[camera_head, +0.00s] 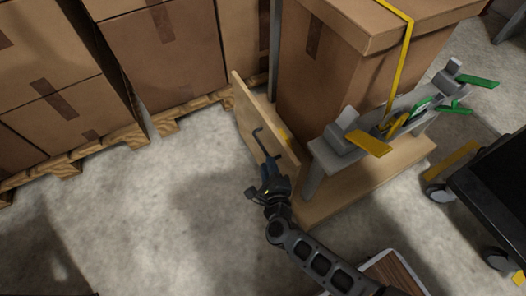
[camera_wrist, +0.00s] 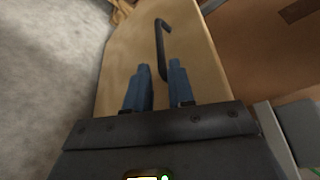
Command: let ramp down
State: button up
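The ramp (camera_head: 248,106) is a light wooden panel standing raised and tilted at the edge of a wooden platform. In the wrist view the ramp (camera_wrist: 122,62) fills the middle. A dark bent handle (camera_head: 262,139) is fixed to its outer face; it also shows in the wrist view (camera_wrist: 159,42). My gripper (camera_head: 269,167) is just below the handle in the head view. In the wrist view my gripper (camera_wrist: 160,70) has its two blue fingers apart, with the handle's lower end seen between the tips. I cannot tell whether they touch it.
A strapped cardboard box (camera_head: 340,75) stands on the platform (camera_head: 350,190) behind the ramp. A grey frame (camera_head: 365,135) with yellow and green levers is to the right. Stacked boxes (camera_head: 160,50) on pallets line the back left. The floor at left is clear. A dark wheeled cart (camera_head: 490,185) is at right.

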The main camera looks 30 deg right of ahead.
aim_at(265, 150)
jog(key=b+x, duration=0.2)
jog(key=x, duration=0.5)
jog(key=shift+s, duration=0.1)
grip_shut()
dwell(0.3)
